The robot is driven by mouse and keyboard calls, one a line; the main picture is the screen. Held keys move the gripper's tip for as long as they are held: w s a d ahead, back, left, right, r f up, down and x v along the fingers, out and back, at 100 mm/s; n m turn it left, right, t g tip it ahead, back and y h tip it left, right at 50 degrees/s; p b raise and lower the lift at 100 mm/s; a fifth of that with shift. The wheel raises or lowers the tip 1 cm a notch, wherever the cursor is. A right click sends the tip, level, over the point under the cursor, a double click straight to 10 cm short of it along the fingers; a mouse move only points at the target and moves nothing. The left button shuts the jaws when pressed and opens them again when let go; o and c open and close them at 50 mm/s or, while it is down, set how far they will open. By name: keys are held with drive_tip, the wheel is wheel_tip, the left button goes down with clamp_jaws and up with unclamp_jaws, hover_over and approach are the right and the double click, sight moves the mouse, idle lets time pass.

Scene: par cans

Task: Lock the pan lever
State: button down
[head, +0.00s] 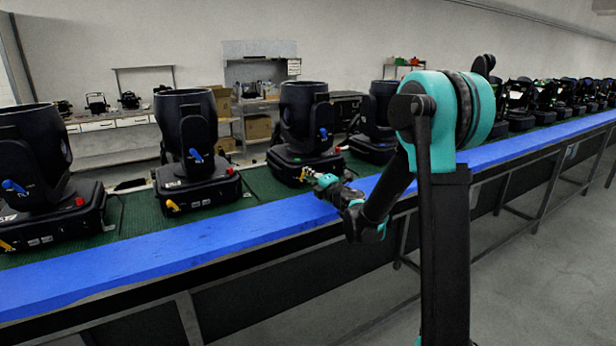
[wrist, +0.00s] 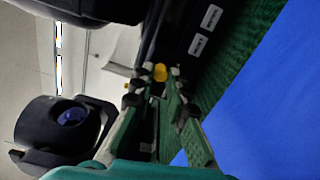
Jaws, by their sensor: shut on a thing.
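The par can in front of my arm (head: 304,105) stands upright on its black base (head: 292,160). Its yellow pan lever (wrist: 160,72) sits low on the base and shows between my fingertips in the wrist view; in the head view it is small and partly hidden by the fingers. My gripper (wrist: 162,80) is at the base's near edge, its fingers closed about the yellow lever; it also shows in the head view (head: 314,179). A blue lever (head: 323,133) is higher on the same can's yoke.
More par cans stand in a row on the green belt (head: 246,186), to the left (head: 187,130) and right (head: 375,115). A blue rail (head: 170,250) runs along the bench front under my forearm. The aisle floor (head: 540,260) at right is clear.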

drive_tip(key=shift+d+m, duration=0.1)
drive_tip(key=shift+m, duration=0.2)
drive_tip(key=c, duration=1.5)
unclamp_jaws()
drive_tip(key=shift+s, duration=0.1)
drive_tip(key=v, duration=1.2)
drive_tip(key=shift+d, duration=0.1)
